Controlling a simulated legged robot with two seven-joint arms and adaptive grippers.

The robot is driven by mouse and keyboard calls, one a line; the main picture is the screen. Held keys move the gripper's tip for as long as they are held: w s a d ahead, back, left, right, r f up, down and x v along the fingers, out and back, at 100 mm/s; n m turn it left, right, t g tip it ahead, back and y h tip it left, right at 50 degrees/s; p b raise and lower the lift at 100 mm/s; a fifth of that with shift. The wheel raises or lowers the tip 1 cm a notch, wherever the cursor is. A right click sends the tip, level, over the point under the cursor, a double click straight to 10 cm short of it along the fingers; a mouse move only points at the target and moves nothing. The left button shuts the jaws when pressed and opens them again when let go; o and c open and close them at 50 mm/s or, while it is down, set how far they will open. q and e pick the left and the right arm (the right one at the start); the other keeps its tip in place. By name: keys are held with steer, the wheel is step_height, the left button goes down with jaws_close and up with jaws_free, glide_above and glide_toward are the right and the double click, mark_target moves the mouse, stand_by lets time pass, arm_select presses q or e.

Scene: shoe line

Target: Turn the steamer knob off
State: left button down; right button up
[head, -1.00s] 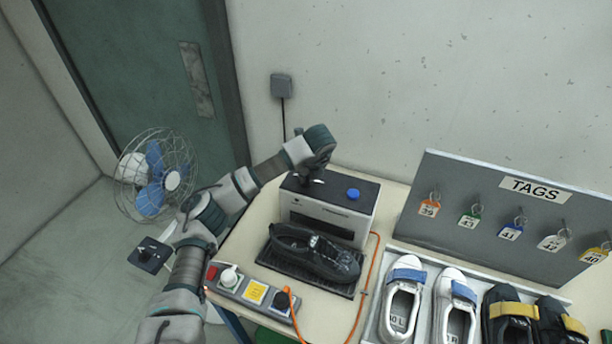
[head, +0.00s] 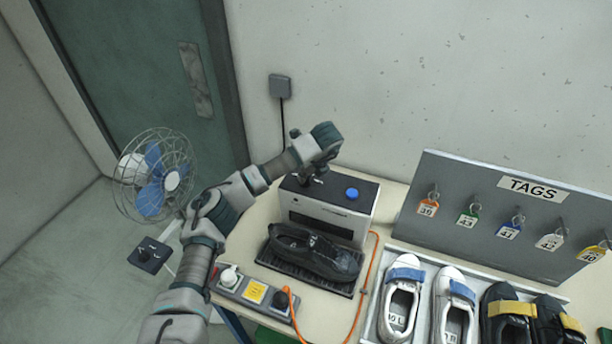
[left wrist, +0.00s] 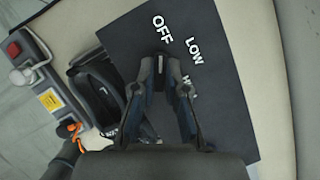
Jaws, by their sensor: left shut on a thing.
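The steamer (head: 327,219) is a pale box with a black top (left wrist: 222,110) on the table. Its top carries the words OFF, LOW and a third label partly hidden by a finger in the left wrist view. The dark knob (left wrist: 160,65) has a pale pointer mark, which points toward OFF. My left gripper (head: 306,179) reaches down to the top's left part. In the left wrist view its two fingers (left wrist: 165,78) are shut on the knob from both sides. My right gripper is not in view.
A blue cap (head: 352,194) sits on the steamer's top. A black shoe (head: 315,254) stands before it. A power strip (head: 255,290) with an orange cord lies front left. A shoe tray (head: 425,262) and tag board (head: 500,215) stand right; a fan (head: 155,178) is left.

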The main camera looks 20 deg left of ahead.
arm_select(q)
steer(key=c, duration=1.2)
jaws_free()
steer(key=shift+w+a+r, duration=0.1)
steer(key=shift+w+r, duration=0.05)
steer(key=shift+r, duration=0.05)
steer(key=shift+f, duration=0.15)
steer(key=v, duration=1.1)
steer(key=shift+d+r, duration=0.25)
steer(key=shift+r, duration=0.1)
steer(key=shift+a, duration=0.1)
